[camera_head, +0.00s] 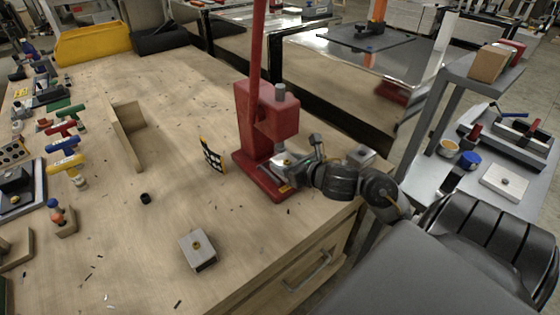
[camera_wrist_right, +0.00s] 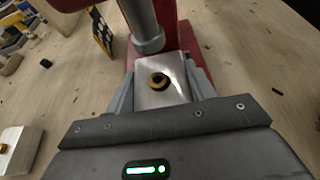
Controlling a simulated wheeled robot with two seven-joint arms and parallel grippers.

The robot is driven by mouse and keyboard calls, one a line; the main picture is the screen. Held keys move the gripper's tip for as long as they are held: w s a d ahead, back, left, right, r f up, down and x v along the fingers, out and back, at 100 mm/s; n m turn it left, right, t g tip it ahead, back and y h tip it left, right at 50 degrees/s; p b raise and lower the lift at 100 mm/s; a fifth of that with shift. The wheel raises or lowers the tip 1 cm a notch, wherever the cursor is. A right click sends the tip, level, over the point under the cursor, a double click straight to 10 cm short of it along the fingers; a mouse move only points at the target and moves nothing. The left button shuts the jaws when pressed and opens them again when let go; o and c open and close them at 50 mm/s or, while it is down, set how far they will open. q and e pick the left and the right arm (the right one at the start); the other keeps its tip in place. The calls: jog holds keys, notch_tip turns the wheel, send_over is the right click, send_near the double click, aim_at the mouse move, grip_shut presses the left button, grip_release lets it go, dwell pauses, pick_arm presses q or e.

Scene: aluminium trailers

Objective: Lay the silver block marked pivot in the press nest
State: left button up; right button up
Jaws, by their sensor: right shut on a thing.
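My right gripper (camera_head: 288,166) reaches the red press (camera_head: 262,108) from the right. In the right wrist view the gripper (camera_wrist_right: 162,84) is shut on a silver block (camera_wrist_right: 150,98) with a brass ring around a dark hole on top. The block lies between the fingers, at the foot of the press, close to the grey ram (camera_wrist_right: 146,25). The press nest is hidden by the block and gripper, so I cannot tell whether the block rests in it. No pivot marking is readable. My left gripper is not in view.
Another silver block with a brass centre (camera_head: 197,250) lies on the wooden bench nearer me. A small black cup (camera_head: 145,198) and wooden angle piece (camera_head: 128,132) are farther left. The bench's middle is mostly free.

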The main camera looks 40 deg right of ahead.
aim_at(280, 156)
jog(key=w, duration=0.3)
jog(key=shift+w, duration=0.2)
jog(key=shift+f, duration=0.55)
jog(key=shift+s+a+f, duration=0.1)
jog(key=shift+s+f, duration=0.1)
jog(key=shift+f, duration=0.2)
jog(key=shift+c, duration=0.7)
jog(key=o, duration=1.1)
jog(key=shift+f, duration=0.1)
jog(key=o, duration=0.3)
jog(key=shift+w, duration=0.1)
jog(key=shift+o, duration=0.2)
jog(key=shift+r, duration=0.2)
